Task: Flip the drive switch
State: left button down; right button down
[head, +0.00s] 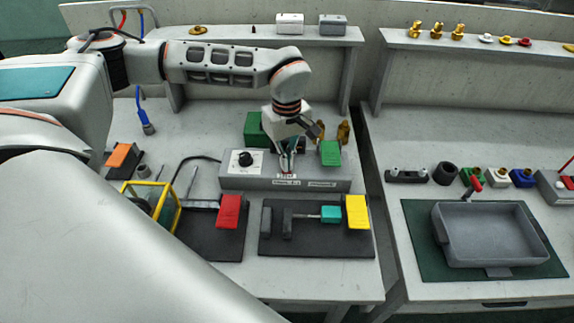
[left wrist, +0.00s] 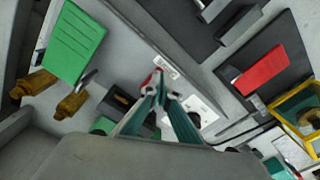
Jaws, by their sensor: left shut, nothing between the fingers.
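A long grey control box (head: 240,182) stands on the left bench. It has a white plate with a black knob (head: 244,159) at its left and a printed label (head: 287,182) near its middle. My left gripper (head: 287,170) points down at the middle of the box, with its fingertips close together. In the left wrist view the fingertips (left wrist: 162,88) are over the box, beside a small red part (left wrist: 150,82) that is likely the drive switch. The fingers partly hide it, and I cannot tell whether they touch it. My right gripper is not in view.
A green block (head: 330,153) stands at the box's right end, with brass fittings (head: 343,132) behind. In front are black plates with a red block (head: 229,211) and a yellow block (head: 357,211). A yellow frame (head: 165,205) is at left. A grey tray (head: 490,234) sits on the right bench.

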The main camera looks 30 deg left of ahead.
pick_arm(q)
jog(key=shift+r+p, duration=2.05)
jog(key=shift+r, duration=0.25)
jog(key=shift+r+p, duration=0.45)
jog(key=shift+r, duration=0.55)
